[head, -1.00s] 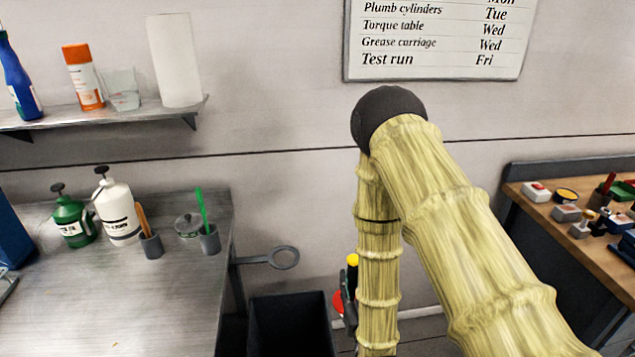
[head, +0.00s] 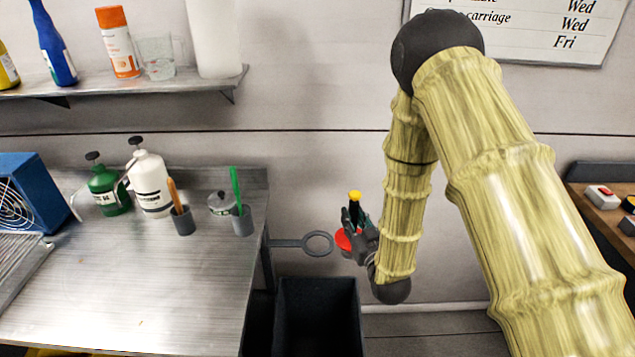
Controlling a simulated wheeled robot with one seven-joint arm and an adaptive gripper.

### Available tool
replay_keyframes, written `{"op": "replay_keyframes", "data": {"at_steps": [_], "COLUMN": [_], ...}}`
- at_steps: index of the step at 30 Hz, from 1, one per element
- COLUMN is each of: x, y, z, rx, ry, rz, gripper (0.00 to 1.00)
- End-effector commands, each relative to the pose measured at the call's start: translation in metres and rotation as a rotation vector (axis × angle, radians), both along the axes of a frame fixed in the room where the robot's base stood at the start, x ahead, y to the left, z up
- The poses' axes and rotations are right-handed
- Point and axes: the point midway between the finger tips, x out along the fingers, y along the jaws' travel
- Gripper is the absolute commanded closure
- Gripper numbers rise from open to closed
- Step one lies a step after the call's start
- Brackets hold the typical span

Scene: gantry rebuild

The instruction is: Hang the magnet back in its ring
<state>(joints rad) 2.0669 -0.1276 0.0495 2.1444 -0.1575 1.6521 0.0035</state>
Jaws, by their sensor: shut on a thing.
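The magnet (head: 344,240) shows as a red body with a yellow-topped dark stem above it, just right of the ring. My gripper (head: 354,228) is shut on the magnet and holds it in the air with the yellow top upward; the fingers hide part of it. The ring (head: 331,244) is a grey flat loop on an arm that sticks out from the right side of the steel bench. The ring looks empty. The magnet appears beside the ring, not inside it; I cannot tell their difference in depth.
A dark open bin (head: 319,315) stands below the ring. The steel bench (head: 150,290) holds a green oil can (head: 108,190), a white bottle (head: 150,185) and cups. A shelf (head: 120,85) hangs above. A wooden bench (head: 600,215) stands at the right.

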Motion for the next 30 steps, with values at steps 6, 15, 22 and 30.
{"op": "replay_keyframes", "data": {"at_steps": [6, 15, 22, 30], "x": [0.048, 0.069, 0.069, 0.069], "y": [0.058, 0.093, 0.095, 0.095], "z": [0.045, 0.072, 0.069, 0.054], "rx": [-0.002, -0.001, 0.000, 0.000], "ry": [-0.007, -0.001, 0.000, 0.000], "rz": [0.204, 0.328, 0.333, 0.332], "gripper": [1.00, 1.00, 1.00, 1.00]}}
